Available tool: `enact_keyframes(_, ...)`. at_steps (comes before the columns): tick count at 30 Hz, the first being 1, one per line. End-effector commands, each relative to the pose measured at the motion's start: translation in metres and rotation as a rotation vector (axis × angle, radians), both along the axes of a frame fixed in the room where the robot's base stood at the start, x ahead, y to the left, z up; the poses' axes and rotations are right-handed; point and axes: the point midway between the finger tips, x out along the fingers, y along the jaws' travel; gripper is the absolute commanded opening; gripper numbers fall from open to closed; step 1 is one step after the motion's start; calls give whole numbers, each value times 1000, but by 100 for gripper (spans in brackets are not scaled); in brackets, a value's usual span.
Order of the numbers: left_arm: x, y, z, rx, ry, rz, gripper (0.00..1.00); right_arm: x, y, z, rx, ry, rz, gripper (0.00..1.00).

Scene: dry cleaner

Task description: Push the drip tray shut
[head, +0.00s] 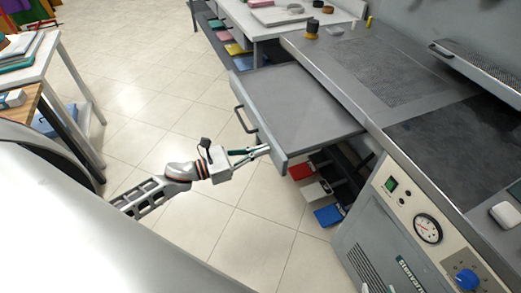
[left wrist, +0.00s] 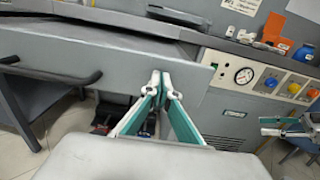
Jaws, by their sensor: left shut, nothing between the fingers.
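The drip tray (head: 295,105) is a wide, shallow grey drawer. It stands pulled out from the grey work table, and its black handle (head: 243,118) is on the front panel. My left gripper (head: 265,150) is shut and empty, with its tips at the near end of the front panel, to the right of the handle. In the left wrist view the front panel (left wrist: 110,72) is close behind the closed fingertips (left wrist: 160,76); I cannot tell whether they touch. My right gripper (left wrist: 264,125) shows partly at the right edge of that view, too small to read its opening.
The grey work table (head: 345,85) runs along the right, with a gauge panel (head: 415,215) below its top. Red, white and blue boxes (head: 328,214) lie under the tray. A white table (head: 50,65) stands at the left. The tiled floor between is clear.

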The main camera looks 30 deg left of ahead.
Motion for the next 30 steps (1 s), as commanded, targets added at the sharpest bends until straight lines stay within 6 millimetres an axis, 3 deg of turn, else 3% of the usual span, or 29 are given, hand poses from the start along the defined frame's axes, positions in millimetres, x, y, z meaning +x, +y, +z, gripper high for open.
enact_keyframes(5,4,-3,0,0,-1,0,0,1,0,-1,1,-2,0,40)
enact_keyframes(11,25,-22,-1,-1,-3,-2,0,-1,1,-11,2,0,0,40)
enact_keyframes(22,115,-99,-5,-1,-2,-3,0,-14,-1,-59,-9,40,3,40)
enact_keyframes(30,179,-154,-6,0,3,-2,0,-8,-7,-69,-35,25,5,40)
